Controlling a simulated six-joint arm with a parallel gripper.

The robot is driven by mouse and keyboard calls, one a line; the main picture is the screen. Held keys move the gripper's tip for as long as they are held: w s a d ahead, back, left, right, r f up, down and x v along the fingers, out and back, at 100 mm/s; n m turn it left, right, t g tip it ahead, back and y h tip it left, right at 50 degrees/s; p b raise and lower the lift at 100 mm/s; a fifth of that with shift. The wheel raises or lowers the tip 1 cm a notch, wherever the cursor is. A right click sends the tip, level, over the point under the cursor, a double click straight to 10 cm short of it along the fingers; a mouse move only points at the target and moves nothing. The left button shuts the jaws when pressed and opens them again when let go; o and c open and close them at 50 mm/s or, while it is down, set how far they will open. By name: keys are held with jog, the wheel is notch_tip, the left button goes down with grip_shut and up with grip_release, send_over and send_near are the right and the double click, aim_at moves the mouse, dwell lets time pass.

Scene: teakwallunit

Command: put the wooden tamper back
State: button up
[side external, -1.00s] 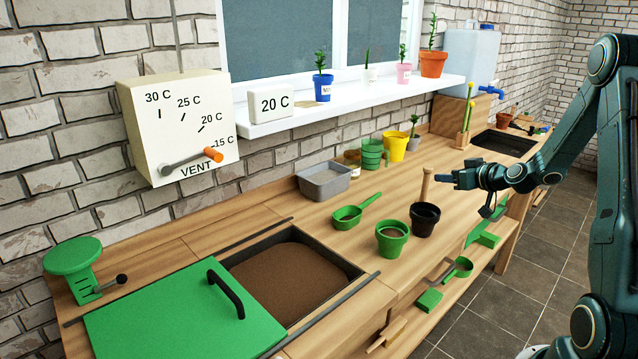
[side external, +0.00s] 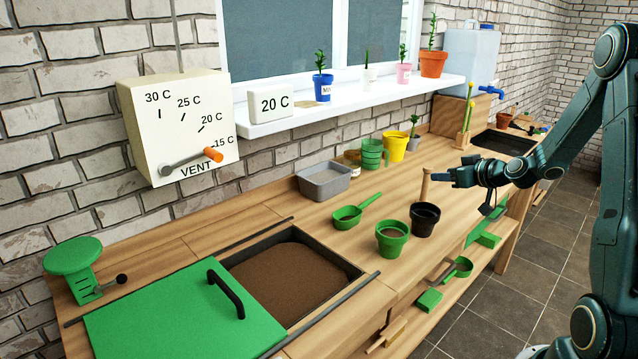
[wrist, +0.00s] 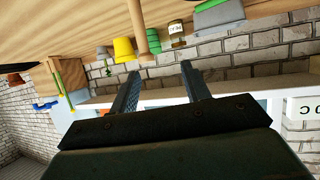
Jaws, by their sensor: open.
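The wooden tamper (side external: 425,188) stands upright, its handle rising from in or just behind the black pot (side external: 425,222) on the bench; its lower end is hidden. An upright wooden rod, which looks like its handle, shows at the top of the wrist view (wrist: 141,28). My gripper (side external: 440,177) is level with the top of the handle, just to its right in the side view. In the wrist view my gripper (wrist: 160,70) has its two fingers apart with nothing held between them.
A green pot of soil (side external: 392,238) stands left of the black pot, with a green scoop (side external: 348,216) behind it. A yellow pot (side external: 394,146) and grey tub (side external: 324,181) are near the wall. The soil bin (side external: 290,280) is half covered by a green lid (side external: 185,315).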

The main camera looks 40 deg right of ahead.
jog(key=s+a+r+n+g+y, duration=0.2)
jog(key=a+r, duration=0.2)
jog(key=a, duration=0.7)
jog(key=s+a+r+n+g+y, duration=0.2)
jog(key=a+r, duration=0.2)
jog(key=a, duration=0.8)
jog(key=s+a+r+g, duration=0.1)
jog(key=s+a, duration=0.1)
jog(key=s, duration=0.4)
jog(key=s+a+r+g, duration=0.1)
jog(key=s+a, duration=0.2)
jog(key=s, duration=0.3)
jog(key=s+a+r+m+g, duration=0.1)
jog(key=s+a, duration=0.2)
jog(key=s, duration=0.3)
jog(key=shift+a+h, duration=0.15)
jog(key=shift+h, duration=0.15)
jog(key=shift+c, duration=0.5)
